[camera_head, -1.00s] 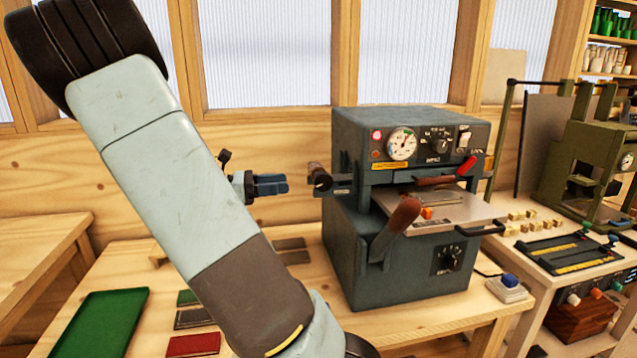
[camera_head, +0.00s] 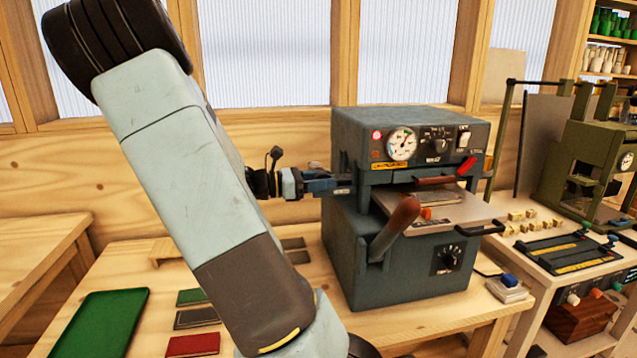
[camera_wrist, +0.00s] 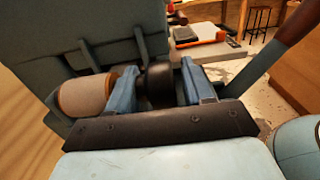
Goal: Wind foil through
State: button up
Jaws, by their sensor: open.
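The grey-blue foil press (camera_head: 425,270) stands on the bench, with a dial, knobs and a red-brown lever (camera_head: 395,228) at its front. A dark round knob (camera_wrist: 160,84) sticks out at its left side. My gripper (camera_head: 335,185) is at that side; the wrist view shows its blue fingers (camera_wrist: 160,85) open, one on each side of the knob. I cannot tell whether either finger touches it. A pale roll with a brown rim (camera_wrist: 85,96) sits just left of the left finger in the wrist view. In the head view my gripper hides most of the knob.
A green tray (camera_head: 108,325), a red block (camera_head: 193,345) and dark slabs lie left of the press. A second bench (camera_head: 590,262) with an olive machine (camera_head: 585,165) is farther right.

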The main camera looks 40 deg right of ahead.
jog(key=shift+c, duration=0.3)
grip_shut()
jog(key=shift+w+a, duration=0.1)
jog(key=shift+a, duration=0.2)
jog(key=shift+d+r, duration=0.1)
jog(key=shift+d, duration=0.15)
jog(key=shift+s+d+t+y, duration=0.2)
jog(key=shift+t+y, duration=0.4)
jog(key=shift+y, duration=0.5)
jog(key=t+y, duration=0.2)
jog(key=y, duration=0.1)
jog(key=shift+y, duration=0.3)
jog(key=shift+t+y, duration=0.5)
jog(key=shift+y, duration=0.2)
